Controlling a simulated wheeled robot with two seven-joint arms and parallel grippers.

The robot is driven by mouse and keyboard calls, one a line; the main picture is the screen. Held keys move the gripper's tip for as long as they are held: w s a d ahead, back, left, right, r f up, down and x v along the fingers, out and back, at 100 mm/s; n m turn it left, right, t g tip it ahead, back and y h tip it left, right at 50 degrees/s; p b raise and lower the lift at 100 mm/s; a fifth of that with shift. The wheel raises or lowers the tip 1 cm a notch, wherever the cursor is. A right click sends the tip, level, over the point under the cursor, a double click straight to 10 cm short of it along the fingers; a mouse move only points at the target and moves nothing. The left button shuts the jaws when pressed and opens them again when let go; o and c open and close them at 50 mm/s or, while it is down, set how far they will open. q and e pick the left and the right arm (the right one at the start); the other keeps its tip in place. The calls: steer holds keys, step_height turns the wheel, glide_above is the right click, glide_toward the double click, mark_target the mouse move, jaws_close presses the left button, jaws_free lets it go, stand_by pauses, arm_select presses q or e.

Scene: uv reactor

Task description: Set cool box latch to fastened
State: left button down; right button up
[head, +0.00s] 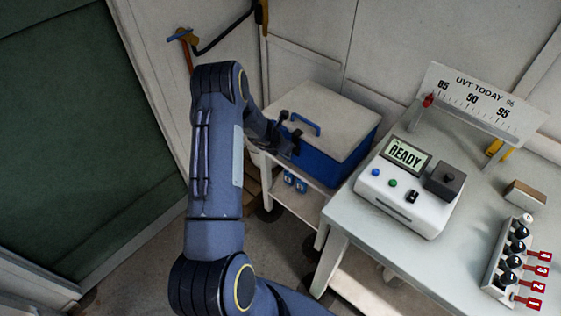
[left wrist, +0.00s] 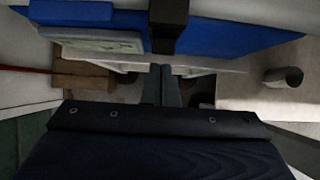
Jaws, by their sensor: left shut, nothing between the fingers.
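The cool box (head: 345,150) is blue with a pale lid (head: 325,112) and a blue handle (head: 305,124), and stands on a white cart. Its black latch (head: 298,137) is on the front face, partly behind my left gripper. In the left wrist view, the latch (left wrist: 168,25) is a dark block against the blue wall (left wrist: 225,35). I cannot tell whether it is fastened. My left gripper (head: 288,149) is at the box front, close to the latch. Its fingers (left wrist: 160,82) are together and empty, apart from the latch in the wrist view. My right gripper is in neither view.
A white table (head: 350,215) to the right holds a device reading READY (head: 410,195), a UVT gauge (head: 475,100) and a rack of dark-capped vials (head: 508,262). Small blue items (head: 294,182) sit on the cart's lower shelf. Walls stand behind and left.

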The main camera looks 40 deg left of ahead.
arm_select(q)
steer(key=shift+s+r+p, duration=0.15)
steer(key=shift+r+p, duration=0.55)
steer(key=shift+r, duration=0.2)
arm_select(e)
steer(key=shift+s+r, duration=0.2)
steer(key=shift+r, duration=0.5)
